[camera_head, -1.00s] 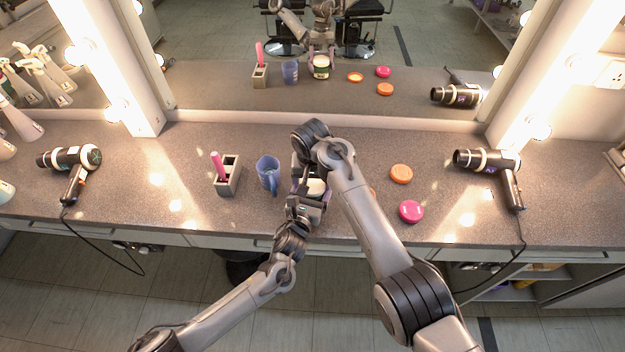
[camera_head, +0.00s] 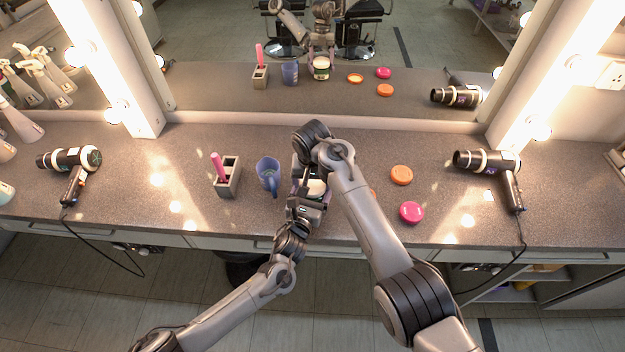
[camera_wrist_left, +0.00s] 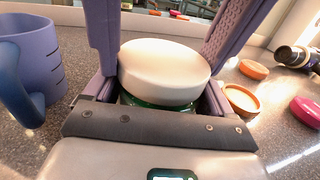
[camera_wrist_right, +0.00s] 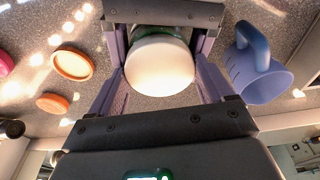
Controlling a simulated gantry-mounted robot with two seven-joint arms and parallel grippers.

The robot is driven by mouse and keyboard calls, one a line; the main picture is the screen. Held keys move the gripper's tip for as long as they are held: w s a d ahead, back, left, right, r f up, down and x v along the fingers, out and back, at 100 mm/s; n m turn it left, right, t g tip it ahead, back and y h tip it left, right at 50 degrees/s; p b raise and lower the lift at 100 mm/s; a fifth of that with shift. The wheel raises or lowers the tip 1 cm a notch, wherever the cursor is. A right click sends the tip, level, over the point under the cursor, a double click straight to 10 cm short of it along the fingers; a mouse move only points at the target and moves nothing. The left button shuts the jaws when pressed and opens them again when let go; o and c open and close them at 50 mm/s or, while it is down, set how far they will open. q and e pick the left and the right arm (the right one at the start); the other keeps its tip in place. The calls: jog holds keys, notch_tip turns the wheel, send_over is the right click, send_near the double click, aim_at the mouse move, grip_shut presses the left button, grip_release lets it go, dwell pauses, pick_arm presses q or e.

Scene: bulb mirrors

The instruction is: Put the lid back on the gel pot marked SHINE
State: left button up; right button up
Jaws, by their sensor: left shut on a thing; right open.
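The gel pot, with a green body, stands on the counter; its green edge (camera_wrist_left: 150,101) shows in the left wrist view. A round white lid (camera_wrist_left: 163,68) is on top of it, and also shows in the head view (camera_head: 316,187) and right wrist view (camera_wrist_right: 160,67). I cannot tell whether it is fully seated. My left gripper (camera_wrist_left: 158,98) is shut on the pot, low at its sides. My right gripper (camera_wrist_right: 162,75) is open, with its fingers on either side of the white lid, apart from it. The SHINE marking cannot be read.
A blue mug (camera_head: 268,173) stands close left of the pot, beside a grey holder (camera_head: 228,178) with a pink item. An orange lid (camera_head: 401,175), a pink lid (camera_head: 411,212) and another orange lid (camera_wrist_right: 72,63) lie to the right. Hair dryers lie at both sides.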

pick_arm(q)
jog(key=shift+d+r, duration=0.25)
jog(key=shift+r, duration=0.3)
pick_arm(e)
jog(key=shift+s+d+f, duration=0.1)
jog(key=shift+s+d, duration=0.1)
jog(key=shift+s, duration=0.05)
pick_arm(q)
jog(key=shift+s+f, duration=0.15)
pick_arm(e)
jog(key=shift+s+r, duration=0.15)
jog(key=shift+r, duration=0.35)
jog(key=shift+s+r, duration=0.15)
jog(key=shift+r, duration=0.35)
pick_arm(q)
jog(key=shift+a, duration=0.1)
pick_arm(e)
jog(key=shift+r, duration=0.6)
pick_arm(q)
jog(key=shift+f, duration=0.15)
pick_arm(e)
jog(key=shift+a+r, duration=0.1)
jog(key=c, duration=1.3)
jog(key=shift+f, duration=0.2)
jog(key=shift+c, duration=0.2)
jog(key=shift+w+f, duration=0.15)
jog(key=shift+f, duration=0.45)
